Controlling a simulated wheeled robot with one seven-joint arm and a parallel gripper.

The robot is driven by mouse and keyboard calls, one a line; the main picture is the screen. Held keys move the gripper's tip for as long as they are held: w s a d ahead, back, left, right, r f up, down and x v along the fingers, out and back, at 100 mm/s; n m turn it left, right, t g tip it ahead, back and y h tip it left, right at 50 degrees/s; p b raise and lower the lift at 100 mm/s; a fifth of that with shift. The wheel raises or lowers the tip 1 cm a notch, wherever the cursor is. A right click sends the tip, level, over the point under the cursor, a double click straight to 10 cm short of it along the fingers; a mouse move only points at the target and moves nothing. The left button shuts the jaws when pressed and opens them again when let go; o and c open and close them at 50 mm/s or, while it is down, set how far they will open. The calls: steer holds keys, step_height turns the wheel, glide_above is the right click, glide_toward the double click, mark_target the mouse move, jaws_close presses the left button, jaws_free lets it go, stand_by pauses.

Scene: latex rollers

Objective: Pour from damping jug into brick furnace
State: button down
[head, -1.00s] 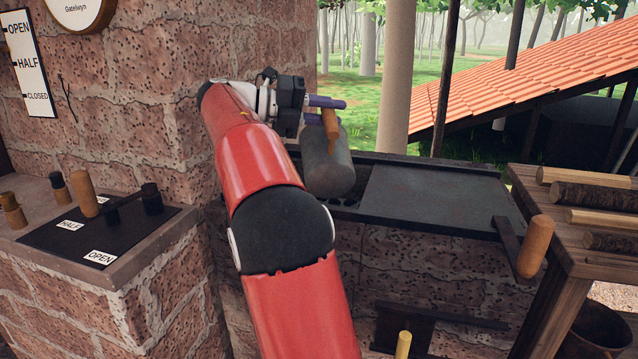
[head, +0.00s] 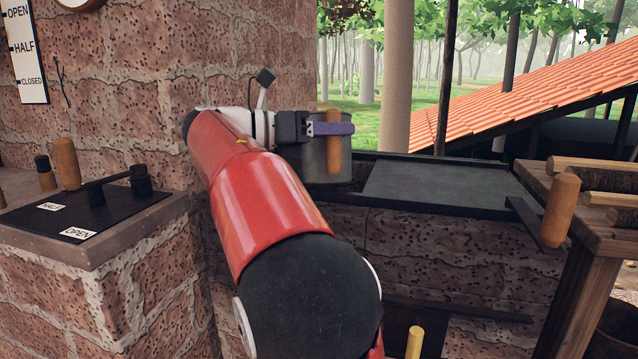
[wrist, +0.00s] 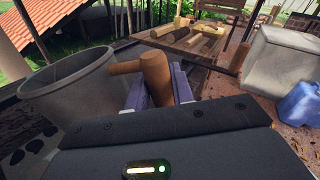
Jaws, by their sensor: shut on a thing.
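The damping jug (head: 322,174) is a grey metal vessel with a wooden handle (head: 333,152). My gripper (head: 333,129), with purple fingers, is shut on that handle. The jug stands about upright over the left end of the furnace top, held by the gripper. In the wrist view its open rim and grey inner wall (wrist: 70,80) show at left, with the handle (wrist: 153,72) between the fingers (wrist: 158,88). Its bottom inside is hidden. The brick furnace (head: 430,247) has a dark metal plate (head: 425,186) on top. My arm hides part of its left side.
A brick ledge with a black damper panel (head: 85,218) and wooden pegs is at left, below a tall brick wall (head: 130,85). A wooden rack with logs (head: 600,185) stands at right. A blue container (wrist: 300,105) shows in the wrist view.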

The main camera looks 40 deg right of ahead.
mark_target(330, 112)
step_height(330, 112, up, 3)
steer(key=shift+r+m+p, duration=0.1)
steer(key=shift+m+p, duration=0.4)
steer(key=shift+p, duration=0.45)
steer(key=shift+f+b, duration=0.3)
steer(key=shift+f, duration=0.05)
step_height(330, 112, up, 3)
steer(key=p, duration=0.4)
steer(key=shift+s+r+p, duration=0.1)
steer(key=shift+p, duration=0.3)
